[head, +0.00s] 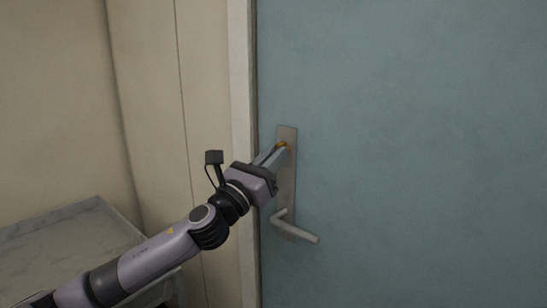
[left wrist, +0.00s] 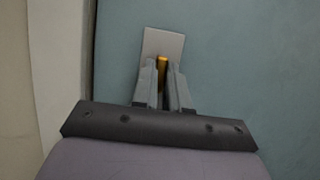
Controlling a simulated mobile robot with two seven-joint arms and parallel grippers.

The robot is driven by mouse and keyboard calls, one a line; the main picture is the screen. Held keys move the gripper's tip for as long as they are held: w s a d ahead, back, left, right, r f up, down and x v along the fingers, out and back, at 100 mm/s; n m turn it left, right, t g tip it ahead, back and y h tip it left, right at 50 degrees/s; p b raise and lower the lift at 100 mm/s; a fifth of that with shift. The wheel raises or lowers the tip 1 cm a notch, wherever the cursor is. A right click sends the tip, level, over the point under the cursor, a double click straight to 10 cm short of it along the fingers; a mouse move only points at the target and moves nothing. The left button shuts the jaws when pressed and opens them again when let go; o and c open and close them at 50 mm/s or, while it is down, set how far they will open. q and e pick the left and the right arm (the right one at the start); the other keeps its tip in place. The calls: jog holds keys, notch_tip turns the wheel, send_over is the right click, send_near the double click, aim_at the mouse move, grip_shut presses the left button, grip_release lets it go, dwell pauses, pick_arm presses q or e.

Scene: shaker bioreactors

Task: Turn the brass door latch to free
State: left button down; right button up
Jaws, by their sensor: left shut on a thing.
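The brass latch (head: 283,145) sits near the top of a grey metal plate (head: 287,180) on the teal door (head: 420,150). My left gripper (head: 281,150) is at the latch, with its fingers on either side of it and shut on it. In the left wrist view the brass latch (left wrist: 162,70) shows as an upright yellow strip between the fingertips (left wrist: 162,84). The fingers hide part of the latch and of the plate. My right gripper is in neither view.
A grey lever handle (head: 296,229) sticks out from the plate below my gripper. The pale door frame (head: 241,80) runs close along the left of the door. A grey-topped table (head: 60,250) stands at the lower left. The door's right side is clear.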

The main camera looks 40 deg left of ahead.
pick_arm(q)
jog(key=shift+n, duration=0.4)
jog(key=n+g+y+p, duration=0.1)
jog(key=n+y, duration=0.1)
jog(key=n, duration=0.5)
jog(key=n+g+y+p, duration=0.2)
jog(key=n, duration=0.5)
jog(key=n+g+y+p, duration=0.1)
jog(key=n+g+y, duration=0.1)
jog(key=n, duration=0.5)
jog(key=shift+d+r+y+p, duration=0.25)
jog(key=shift+r+y+p, duration=0.1)
jog(key=shift+y, duration=0.25)
jog(key=shift+n, duration=0.4)
jog(key=c, duration=1.1)
grip_release()
jog(key=shift+c, duration=0.2)
jog(key=shift+f, duration=0.1)
jog(key=b+v, duration=0.1)
jog(key=v, duration=0.6)
